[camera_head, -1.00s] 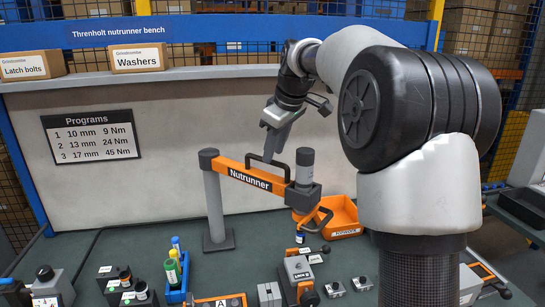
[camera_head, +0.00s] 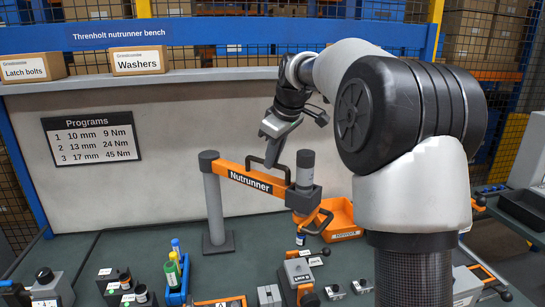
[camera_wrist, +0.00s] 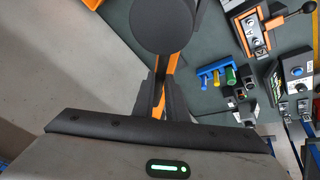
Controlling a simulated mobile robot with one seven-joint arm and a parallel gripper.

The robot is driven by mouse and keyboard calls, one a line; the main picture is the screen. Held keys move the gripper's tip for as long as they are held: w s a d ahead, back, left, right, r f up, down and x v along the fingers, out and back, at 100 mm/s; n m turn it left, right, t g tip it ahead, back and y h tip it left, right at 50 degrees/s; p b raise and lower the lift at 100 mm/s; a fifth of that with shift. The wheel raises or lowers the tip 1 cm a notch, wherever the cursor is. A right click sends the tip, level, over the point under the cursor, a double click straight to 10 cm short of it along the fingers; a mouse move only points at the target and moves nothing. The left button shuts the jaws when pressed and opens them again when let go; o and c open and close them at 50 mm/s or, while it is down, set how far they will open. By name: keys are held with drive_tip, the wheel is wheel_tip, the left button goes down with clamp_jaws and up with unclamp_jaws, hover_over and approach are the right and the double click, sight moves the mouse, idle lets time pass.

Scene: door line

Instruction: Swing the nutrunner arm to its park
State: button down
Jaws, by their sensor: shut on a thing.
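The orange nutrunner arm (camera_head: 236,174) reaches right from a grey post (camera_head: 215,205) on the bench. Its dark-capped tool head (camera_head: 306,170) hangs at the right end, left of an orange tray (camera_head: 342,217). A black bar handle (camera_head: 255,159) stands on top of the arm. My gripper (camera_head: 269,158) comes down on the handle from above and is shut on it. In the wrist view my fingers (camera_wrist: 159,98) close in front of the orange arm, with the large dark round cap (camera_wrist: 162,22) just beyond. The grip itself is partly hidden.
Several small fixtures and a blue rack (camera_head: 175,280) of coloured bottles stand along the bench front. A back panel with a programs sign (camera_head: 92,137) rises behind the arm. Boxes (camera_head: 138,60) sit on the shelf above. Bench surface left of the post is clear.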

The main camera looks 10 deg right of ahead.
drive_tip(key=w+d+n+y+p, duration=0.1)
drive_tip(key=w+d+n+p, duration=0.2)
drive_tip(key=p, duration=0.7)
drive_tip(key=w+d, duration=0.2)
drive_tip(key=w, duration=0.2)
drive_tip(key=shift+d+n+g+y, duration=0.3)
drive_tip(key=shift+d+n+g, duration=0.05)
drive_tip(key=shift+n+g, duration=0.05)
drive_tip(key=c, duration=1.8)
unclamp_jaws()
drive_tip(key=shift+o, duration=0.2)
drive_tip(key=v, duration=1.7)
drive_tip(key=shift+r, duration=0.2)
drive_tip(key=shift+s+d, duration=0.1)
